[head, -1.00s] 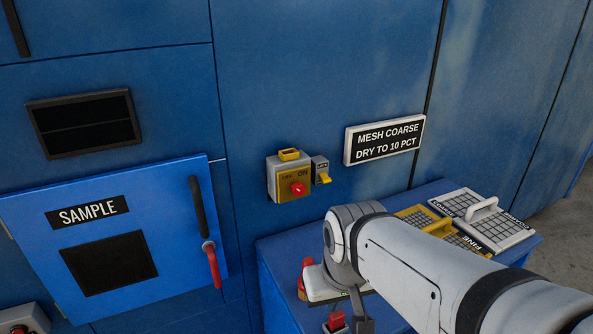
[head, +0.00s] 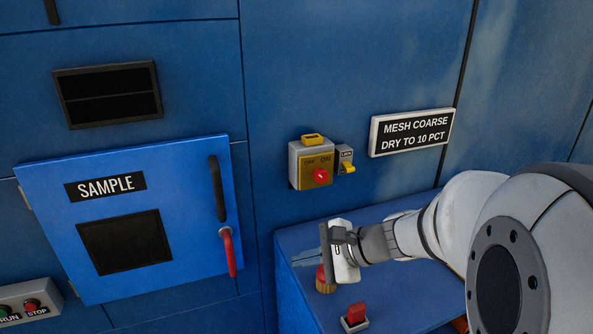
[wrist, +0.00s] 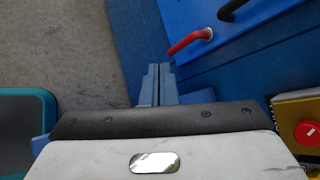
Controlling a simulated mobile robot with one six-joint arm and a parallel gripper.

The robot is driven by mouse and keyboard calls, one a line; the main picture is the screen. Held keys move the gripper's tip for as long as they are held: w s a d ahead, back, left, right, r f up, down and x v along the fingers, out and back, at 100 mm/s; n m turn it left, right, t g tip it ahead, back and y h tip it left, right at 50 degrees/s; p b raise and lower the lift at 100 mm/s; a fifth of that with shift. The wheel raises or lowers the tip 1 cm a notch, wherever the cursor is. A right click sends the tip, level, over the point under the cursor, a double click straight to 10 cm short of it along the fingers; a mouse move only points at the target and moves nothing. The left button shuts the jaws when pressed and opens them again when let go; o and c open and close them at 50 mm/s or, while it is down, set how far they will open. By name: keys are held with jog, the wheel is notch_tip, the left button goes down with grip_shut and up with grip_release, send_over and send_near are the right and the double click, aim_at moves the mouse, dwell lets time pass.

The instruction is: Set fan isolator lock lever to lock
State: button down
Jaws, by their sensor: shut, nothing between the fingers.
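The fan isolator (head: 311,165) is a grey box with a yellow face marked OFF and ON and a red knob, mounted on the blue wall. The lock lever (head: 347,166) is a small yellow lever on a grey plate with a small label, just right of the box. My gripper (head: 298,259) is below the isolator, over the blue cabinet top, pointing left, apart from the lever. In the wrist view its fingers (wrist: 158,85) are together and empty. The isolator's yellow face and red knob (wrist: 309,132) show at that view's right edge; the lever does not show there.
A blue SAMPLE door (head: 125,215) with a black handle and red lever (head: 228,252) is at left. A MESH COARSE sign (head: 412,131) is right of the lever. A red-topped device (head: 355,315) stands on the cabinet top. A RUN/STOP box (head: 28,303) is lower left.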

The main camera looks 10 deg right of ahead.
aim_at(348, 167)
jog(key=w+d+f+m+t+h+b, duration=0.1)
jog(key=w+d+m+t+h+b, duration=0.1)
jog(key=w+d+m+t, duration=0.4)
jog(key=w+d+f+m+t+h+b, duration=0.1)
jog(key=w+d+m+t+h, duration=0.3)
jog(key=d+m, duration=0.8)
jog(key=w+d+t+b, duration=0.1)
jog(key=w+d, duration=0.1)
jog(key=shift+w+d+f+t, duration=0.15)
jog(key=shift+w+d+t, duration=0.25)
jog(key=w+a+r, duration=0.2)
jog(key=w+r, duration=0.2)
jog(key=w, duration=0.6)
jog(key=shift+w+p, duration=0.4)
jog(key=shift+p, duration=0.05)
jog(key=shift+a, duration=0.1)
